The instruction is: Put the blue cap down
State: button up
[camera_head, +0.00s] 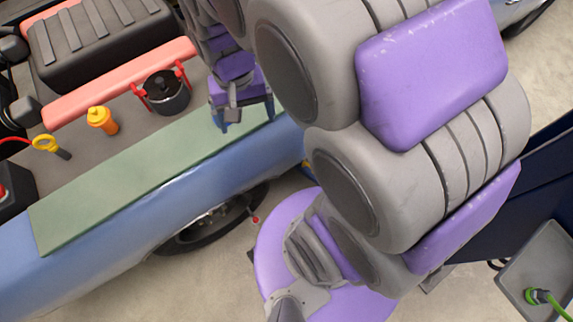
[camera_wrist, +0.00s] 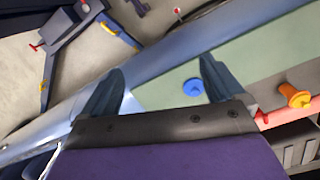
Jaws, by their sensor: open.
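The blue cap (camera_wrist: 193,87) is a small round disc with a raised middle. In the wrist view it shows against the green mat (camera_wrist: 180,65), between my fingers and nearer the right one, with no finger seen touching it. My gripper (camera_wrist: 161,66) is open, its two dark fingers well apart. In the head view my gripper (camera_head: 247,120) is over the far right end of the green mat (camera_head: 130,175), fingers pointing down. I cannot make out the cap there.
The mat lies along a blue car fender (camera_head: 190,195). Beyond it are an orange bottle (camera_head: 102,121), a dark pot-like part with red handles (camera_head: 166,92), a yellow-ringed dipstick (camera_head: 48,145) and a red bar (camera_head: 120,82). The mat's near left stretch is clear.

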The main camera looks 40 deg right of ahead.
jog(key=s+n, duration=0.4)
jog(key=s, duration=1.1)
jog(key=shift+s+r+g, duration=0.15)
jog(key=shift+r+g, duration=0.25)
jog(key=shift+r, duration=0.05)
